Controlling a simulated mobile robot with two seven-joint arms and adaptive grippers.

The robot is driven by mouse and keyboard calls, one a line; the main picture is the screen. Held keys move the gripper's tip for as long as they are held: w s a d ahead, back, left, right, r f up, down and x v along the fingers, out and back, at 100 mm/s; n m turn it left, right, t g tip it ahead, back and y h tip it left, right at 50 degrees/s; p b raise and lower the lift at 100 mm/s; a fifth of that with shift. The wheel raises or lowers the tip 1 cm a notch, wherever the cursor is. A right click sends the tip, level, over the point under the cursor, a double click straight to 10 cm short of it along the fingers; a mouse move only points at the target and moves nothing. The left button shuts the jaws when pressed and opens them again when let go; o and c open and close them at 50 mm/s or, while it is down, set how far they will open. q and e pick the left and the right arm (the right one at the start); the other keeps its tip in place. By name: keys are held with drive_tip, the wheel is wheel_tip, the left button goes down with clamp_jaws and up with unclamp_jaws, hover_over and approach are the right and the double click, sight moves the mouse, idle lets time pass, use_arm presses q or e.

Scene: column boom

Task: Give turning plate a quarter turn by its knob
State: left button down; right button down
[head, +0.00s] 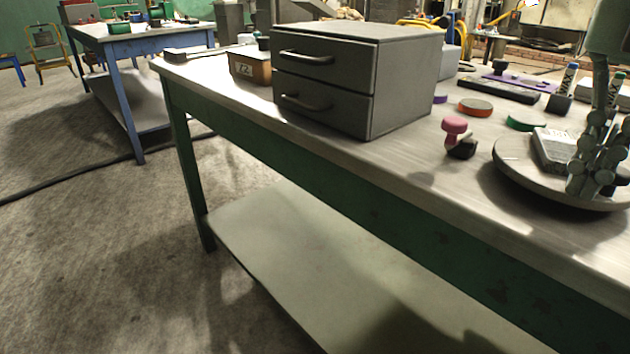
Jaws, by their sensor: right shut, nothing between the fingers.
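The turning plate (520,180) is a round grey disc on the workbench at the right of the head view. A small grey box with a light top (553,150) sits on it. My right gripper (590,186) comes down from above over the plate's right part, with its fingers shut and empty. A dark rounded piece (604,178), possibly the knob, shows partly behind the fingers. I cannot tell whether the fingers touch it. My left gripper is not in view.
A grey two-drawer cabinet (395,85) stands left on the bench (400,165). A pink-topped stamp (454,126) stands left of the plate. The bench's front strip is clear.

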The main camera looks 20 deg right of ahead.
sight(625, 173)
drive_tip(key=shift+s+d, duration=0.1)
drive_tip(key=shift+s+d+b, duration=0.2)
drive_tip(key=shift+d+b, duration=0.1)
idle(0.3)
drive_tip(key=shift+s+d+b, duration=0.25)
drive_tip(key=shift+d+b, duration=0.1)
drive_tip(key=shift+d, duration=0.2)
drive_tip(key=shift+s+d+b, duration=0.15)
drive_tip(key=shift+d+b, duration=0.15)
drive_tip(key=shift+d, duration=0.15)
